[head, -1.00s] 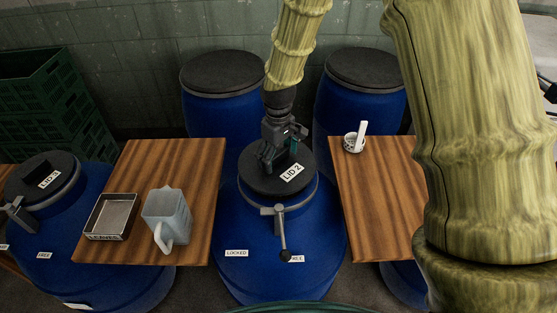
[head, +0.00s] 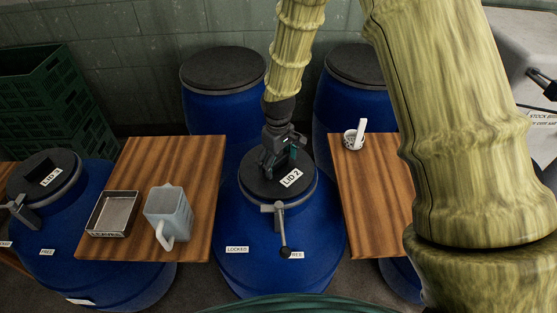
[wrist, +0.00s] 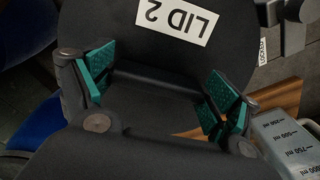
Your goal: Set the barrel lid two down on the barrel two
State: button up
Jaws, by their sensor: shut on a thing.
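Barrel lid two (head: 291,178), a black disc labelled "LID 2", is at the mouth of barrel two (head: 240,225), the blue barrel in the middle. It looks level and inside the clamp ring, but whether it touches the rim all round cannot be told. My gripper (head: 270,168) is over the lid's middle, shut on its dark handle. In the wrist view, the gripper's teal pads (wrist: 158,92) stand on either side of the handle, below the lid's label (wrist: 177,18). The ring's lever (head: 282,230) points down near the "FREE" label.
The left wooden table (head: 190,165) holds a metal tray (head: 113,213) and a measuring jug (head: 168,214). The right table (head: 375,200) holds a small cup (head: 353,140). Another barrel with lid 3 (head: 45,175) stands left. Two closed barrels and green crates (head: 40,95) stand behind.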

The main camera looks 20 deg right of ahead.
aim_at(279, 161)
jog(key=shift+f, duration=0.15)
jog(key=o, duration=1)
jog(key=shift+o, duration=0.2)
jog(key=shift+r, duration=0.65)
notch_tip(279, 161, up, 12)
jog(key=b, duration=0.3)
jog(key=shift+d, duration=0.1)
